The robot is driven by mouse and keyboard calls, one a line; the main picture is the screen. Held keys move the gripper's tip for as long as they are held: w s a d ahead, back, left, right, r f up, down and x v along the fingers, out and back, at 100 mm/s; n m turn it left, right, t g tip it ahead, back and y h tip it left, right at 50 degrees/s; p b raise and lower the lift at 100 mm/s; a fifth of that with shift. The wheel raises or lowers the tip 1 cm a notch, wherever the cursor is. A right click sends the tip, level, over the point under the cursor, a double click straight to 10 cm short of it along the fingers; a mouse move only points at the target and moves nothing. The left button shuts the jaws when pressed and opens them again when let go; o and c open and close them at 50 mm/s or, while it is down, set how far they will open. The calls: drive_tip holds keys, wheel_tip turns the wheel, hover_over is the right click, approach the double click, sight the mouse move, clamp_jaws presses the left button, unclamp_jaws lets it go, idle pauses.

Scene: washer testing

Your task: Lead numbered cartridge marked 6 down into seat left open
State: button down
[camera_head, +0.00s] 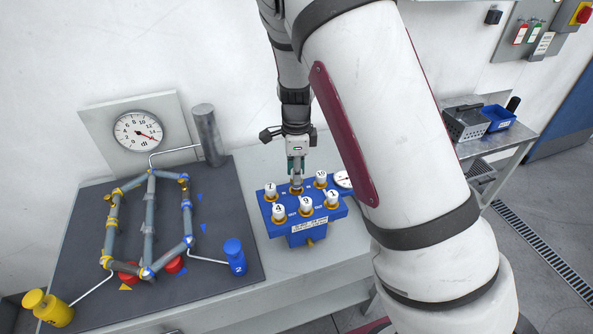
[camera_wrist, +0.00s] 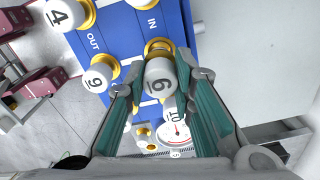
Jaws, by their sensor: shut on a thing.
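My gripper (camera_head: 296,174) points down over the back middle of the blue manifold block (camera_head: 308,239). It is shut on the white cartridge marked 6 (camera_wrist: 159,83), held between the two green-lined fingers. The gold ring of the open seat (camera_wrist: 158,45) shows just beyond the cartridge in the wrist view. The cartridge's lower end is at or close above this ring; I cannot tell whether it has entered. Cartridges 7 (camera_head: 270,188) and 10 (camera_head: 320,178) stand on either side, and 4 (camera_head: 279,212), 9 (camera_head: 306,204) and 1 (camera_head: 331,197) stand in the front row.
A small gauge (camera_head: 343,180) sits at the block's right side. To the left, a dark mat (camera_head: 225,190) carries a pipe frame (camera_head: 150,220), a blue cylinder (camera_head: 235,256) and a yellow cylinder (camera_head: 48,307). A large dial (camera_head: 138,132) stands behind. Neighbouring cartridges are close to the held one.

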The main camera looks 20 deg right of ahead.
drive_tip(key=shift+f, duration=0.15)
drive_tip(key=shift+f+b, duration=0.45)
drive_tip(key=shift+f, duration=1.2)
drive_tip(key=c, duration=1.3)
unclamp_jaws()
wheel_tip(320, 180, up, 12)
drive_tip(key=shift+f, duration=0.15)
wheel_tip(320, 180, up, 7)
drive_tip(key=p, duration=0.2)
